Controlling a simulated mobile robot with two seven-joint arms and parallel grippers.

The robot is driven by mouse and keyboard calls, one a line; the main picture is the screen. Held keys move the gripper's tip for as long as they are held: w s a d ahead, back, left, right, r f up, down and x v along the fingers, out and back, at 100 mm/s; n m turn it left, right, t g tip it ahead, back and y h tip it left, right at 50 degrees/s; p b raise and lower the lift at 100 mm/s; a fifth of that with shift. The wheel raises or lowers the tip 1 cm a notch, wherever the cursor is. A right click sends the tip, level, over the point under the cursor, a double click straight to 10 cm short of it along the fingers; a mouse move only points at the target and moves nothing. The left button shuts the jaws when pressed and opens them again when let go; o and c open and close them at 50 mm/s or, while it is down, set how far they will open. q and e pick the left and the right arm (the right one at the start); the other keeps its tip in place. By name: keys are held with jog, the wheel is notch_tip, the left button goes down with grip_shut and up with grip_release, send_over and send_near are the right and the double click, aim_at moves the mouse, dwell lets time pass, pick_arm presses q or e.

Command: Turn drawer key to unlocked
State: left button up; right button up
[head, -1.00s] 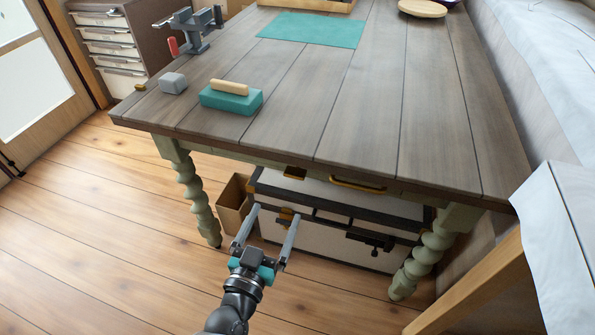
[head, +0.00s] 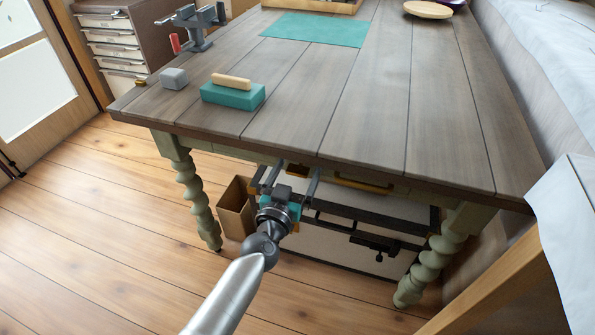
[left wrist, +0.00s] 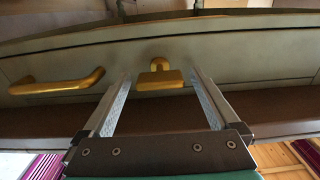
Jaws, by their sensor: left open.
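A gold drawer key (left wrist: 159,78) shows in the left wrist view on the pale green drawer front (left wrist: 235,62). It has a wide, flat grip below a smaller round part. My left gripper (head: 297,169) is open at the table's front edge in the head view, its fingers pointing at the drawer front. In the left wrist view the key appears between the two fingers, with a gap on each side. How far the fingertips reach around it I cannot tell. In the head view the gripper largely hides the key. My right gripper is not in view.
The gold drawer handle (head: 362,185) is right of the key in the head view, left of it in the wrist view (left wrist: 57,84). The tabletop overhangs the drawer. A white chest (head: 330,245) and an open cardboard box (head: 236,208) stand below.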

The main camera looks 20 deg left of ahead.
pick_arm(q)
jog(key=shift+c, duration=0.2)
jog(key=c, duration=1.3)
jog(key=shift+c, duration=0.2)
